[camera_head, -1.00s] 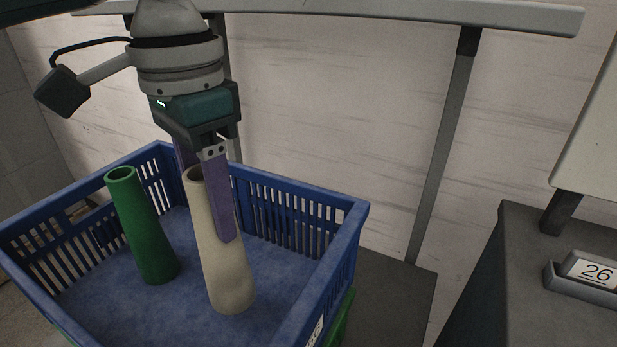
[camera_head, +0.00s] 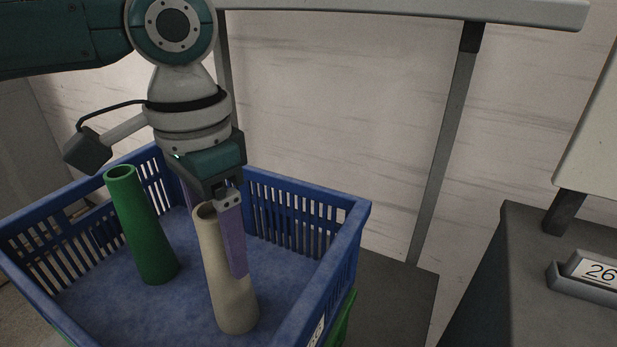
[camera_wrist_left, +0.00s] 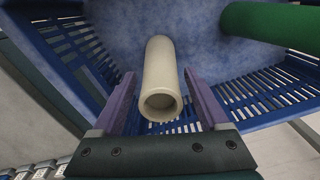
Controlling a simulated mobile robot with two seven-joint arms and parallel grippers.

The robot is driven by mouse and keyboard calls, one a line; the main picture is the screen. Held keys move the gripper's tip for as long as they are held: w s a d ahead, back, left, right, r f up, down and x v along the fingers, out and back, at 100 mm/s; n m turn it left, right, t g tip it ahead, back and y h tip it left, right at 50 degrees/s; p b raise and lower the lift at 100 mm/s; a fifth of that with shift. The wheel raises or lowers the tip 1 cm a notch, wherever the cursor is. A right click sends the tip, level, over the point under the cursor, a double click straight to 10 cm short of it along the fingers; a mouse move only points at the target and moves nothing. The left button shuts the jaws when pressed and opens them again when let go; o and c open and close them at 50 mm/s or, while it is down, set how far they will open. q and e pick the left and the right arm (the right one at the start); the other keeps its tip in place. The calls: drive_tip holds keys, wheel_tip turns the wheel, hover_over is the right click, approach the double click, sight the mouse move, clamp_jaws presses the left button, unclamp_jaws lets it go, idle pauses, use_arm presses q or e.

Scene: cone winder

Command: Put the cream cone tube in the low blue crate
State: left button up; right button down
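The cream cone tube (camera_head: 222,285) stands upright inside the low blue crate (camera_head: 362,225), its base appearing to rest on the crate floor. My left gripper (camera_head: 221,258) is above it, pointing down, with one purple finger in front of the tube and the other mostly hidden behind it. In the left wrist view the cream tube (camera_wrist_left: 160,75) lies between the two fingers (camera_wrist_left: 160,82), with a visible gap on each side, so the gripper is open around it. My right gripper is not in view.
A green cone tube (camera_head: 143,230) stands in the crate to the left of the cream one. The crate has slotted walls, and its floor is bare around the tubes. A grey cabinet (camera_head: 530,260) with a number holder (camera_head: 585,280) stands at the right.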

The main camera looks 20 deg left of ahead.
use_arm(q)
wheel_tip(320, 180, up, 12)
drive_tip(key=shift+r+p, duration=0.2)
drive_tip(key=shift+p, duration=0.6)
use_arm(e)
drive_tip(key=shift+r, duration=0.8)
